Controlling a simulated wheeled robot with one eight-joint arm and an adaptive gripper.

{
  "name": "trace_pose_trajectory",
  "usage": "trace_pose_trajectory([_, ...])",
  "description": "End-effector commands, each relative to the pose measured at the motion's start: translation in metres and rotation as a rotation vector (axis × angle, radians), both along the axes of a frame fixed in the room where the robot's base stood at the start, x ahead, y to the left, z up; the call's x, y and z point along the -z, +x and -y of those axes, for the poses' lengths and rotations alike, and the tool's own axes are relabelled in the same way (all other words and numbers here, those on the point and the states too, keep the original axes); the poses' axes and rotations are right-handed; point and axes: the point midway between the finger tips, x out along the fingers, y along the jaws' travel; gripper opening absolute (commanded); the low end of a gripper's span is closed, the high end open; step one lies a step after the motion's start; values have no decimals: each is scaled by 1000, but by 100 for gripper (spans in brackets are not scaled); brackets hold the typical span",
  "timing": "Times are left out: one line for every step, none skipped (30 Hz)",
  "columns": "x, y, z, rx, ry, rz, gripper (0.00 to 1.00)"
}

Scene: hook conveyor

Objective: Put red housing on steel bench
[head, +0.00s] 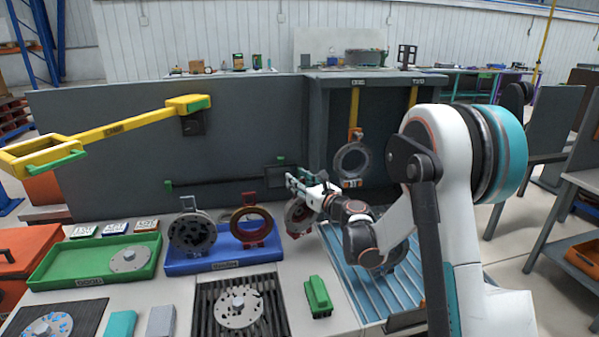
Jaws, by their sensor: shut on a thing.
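My gripper (299,187) is in the middle of the head view, at the end of my arm reaching in from the right. It is shut on a round grey-and-red housing (297,216), which hangs below the fingers, just right of the blue tray. My fingers and wrist partly hide it, and I cannot tell whether it touches the surface below. Another ring housing with a dark red inside and a red top bracket (250,225) stands in the blue tray (213,266). I cannot tell for certain which surface is the steel bench; a pale grey worktop (180,290) spreads below the trays.
A dark grey housing (191,232) stands in the blue tray. A grey ring (351,161) hangs from a yellow hook behind my gripper. A green tray (96,258), a dark grate with a metal disc (239,306), a green block (318,297) and a blue slatted bed (402,282) are nearby.

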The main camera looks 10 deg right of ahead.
Motion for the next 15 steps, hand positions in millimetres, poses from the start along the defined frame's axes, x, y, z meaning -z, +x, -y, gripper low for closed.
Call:
trace_pose_trajectory([10,0,0,0,1,1,0])
trace_pose_trajectory([14,0,0,0,1,1,0])
trace_pose_trajectory([18,0,0,0,1,1,0])
trace_pose_trajectory([21,0,0,0,1,1,0])
trace_pose_trajectory([23,0,0,0,1,1,0])
trace_pose_trajectory([25,0,0,0,1,1,0])
trace_pose_trajectory([26,0,0,0,1,1,0])
trace_pose_trajectory([27,0,0,0,1,1,0])
trace_pose_trajectory([28,0,0,0,1,1,0])
trace_pose_trajectory([29,0,0,0,1,1,0])
trace_pose_trajectory([30,0,0,0,1,1,0])
trace_pose_trajectory([33,0,0,0,1,1,0])
trace_pose_trajectory([36,0,0,0,1,1,0])
trace_pose_trajectory([39,0,0,0,1,1,0])
trace_pose_trajectory([44,0,0,0,1,1,0])
